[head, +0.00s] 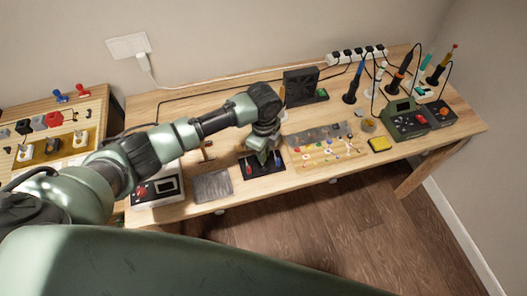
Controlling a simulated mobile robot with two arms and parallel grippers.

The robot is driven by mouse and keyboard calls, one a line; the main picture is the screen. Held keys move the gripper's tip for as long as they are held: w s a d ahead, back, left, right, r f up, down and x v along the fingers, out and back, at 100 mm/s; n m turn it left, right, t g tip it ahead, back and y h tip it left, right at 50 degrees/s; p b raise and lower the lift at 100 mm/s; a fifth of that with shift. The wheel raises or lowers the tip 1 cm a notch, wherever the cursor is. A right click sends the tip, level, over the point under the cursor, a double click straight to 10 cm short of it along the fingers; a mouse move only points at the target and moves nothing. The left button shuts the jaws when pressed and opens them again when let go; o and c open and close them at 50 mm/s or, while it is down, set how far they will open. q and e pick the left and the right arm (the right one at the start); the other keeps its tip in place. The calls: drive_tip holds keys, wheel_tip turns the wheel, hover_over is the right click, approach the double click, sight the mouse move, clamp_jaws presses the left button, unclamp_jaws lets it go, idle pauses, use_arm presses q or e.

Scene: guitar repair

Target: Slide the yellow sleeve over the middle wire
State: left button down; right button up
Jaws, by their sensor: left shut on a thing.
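My left gripper (262,158) points down over a small black board (264,176) near the front edge of the workbench. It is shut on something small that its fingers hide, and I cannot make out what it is. Small red and blue pieces show on the board to the left and right of the gripper. The middle wire is hidden behind the gripper or too small to tell. I cannot pick out the yellow sleeve for certain. My right gripper is not in view.
A mat with several small coloured parts (318,152) lies right of the board. A yellow pad (379,144) and a green soldering station (407,119) stand further right. A grey plate (212,186) lies left. A black fan box (301,86) stands behind.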

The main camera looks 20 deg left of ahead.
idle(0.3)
use_arm(q)
drive_tip(key=shift+p, duration=0.35)
drive_tip(key=shift+f+b, duration=0.4)
drive_tip(key=shift+f, duration=0.4)
idle(0.3)
drive_tip(key=shift+f+b, duration=0.45)
drive_tip(key=shift+f, duration=0.85)
idle(0.6)
drive_tip(key=shift+f, duration=0.3)
idle(0.6)
drive_tip(key=c, duration=1.4)
unclamp_jaws()
drive_tip(key=shift+o, duration=0.5)
